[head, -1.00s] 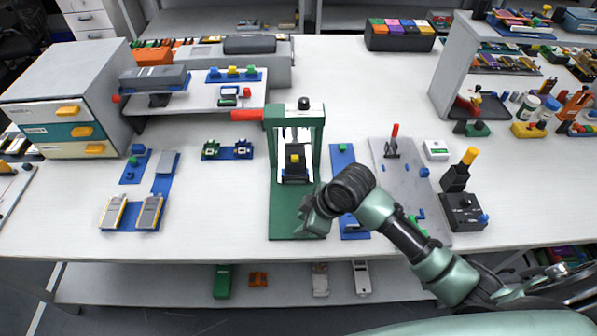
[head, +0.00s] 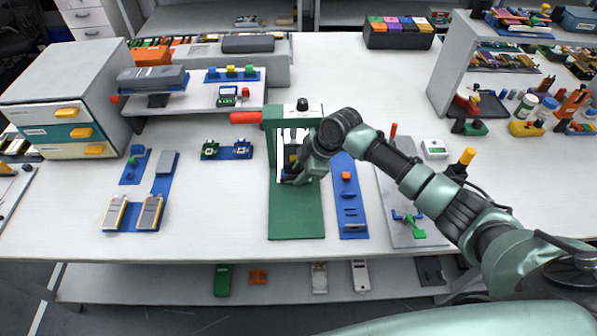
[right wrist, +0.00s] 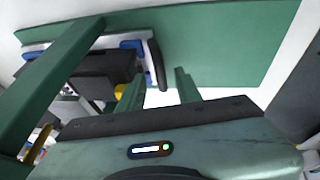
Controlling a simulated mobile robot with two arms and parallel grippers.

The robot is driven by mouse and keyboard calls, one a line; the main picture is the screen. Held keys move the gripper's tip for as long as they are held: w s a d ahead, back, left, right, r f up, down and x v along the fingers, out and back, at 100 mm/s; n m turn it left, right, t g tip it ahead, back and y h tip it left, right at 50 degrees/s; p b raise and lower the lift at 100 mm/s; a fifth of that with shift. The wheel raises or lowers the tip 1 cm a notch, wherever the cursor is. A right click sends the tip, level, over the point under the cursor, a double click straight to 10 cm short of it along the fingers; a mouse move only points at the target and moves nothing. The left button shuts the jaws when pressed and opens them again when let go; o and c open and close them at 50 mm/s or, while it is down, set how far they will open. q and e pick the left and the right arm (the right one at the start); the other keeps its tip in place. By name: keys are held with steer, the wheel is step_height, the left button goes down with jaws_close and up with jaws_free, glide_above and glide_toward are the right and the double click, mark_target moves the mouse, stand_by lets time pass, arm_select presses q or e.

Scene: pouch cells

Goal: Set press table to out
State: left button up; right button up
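The green press (head: 297,225) stands at the middle of the bench, with an upright frame and a red lever (head: 245,117) pointing left. Its press table is partly hidden behind my right gripper in the head view. In the right wrist view a dark block (right wrist: 95,72) sits on a light plate with blue parts and a dark rounded bar (right wrist: 156,66) at its edge. A yellow knob (right wrist: 120,90) shows beside one finger. My right gripper (right wrist: 160,88) has its fingers apart, close to the block and bar; contact cannot be told. My left gripper is out of view.
A blue rack (head: 349,205) and a grey plate (head: 415,232) lie right of the press. A blue tray (head: 240,151) with small parts lies left of it. The green base in front of the frame is clear.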

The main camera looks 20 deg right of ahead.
steer(key=shift+w+a+f, duration=0.1)
steer(key=shift+f, duration=0.3)
jaws_close()
stand_by(1.2)
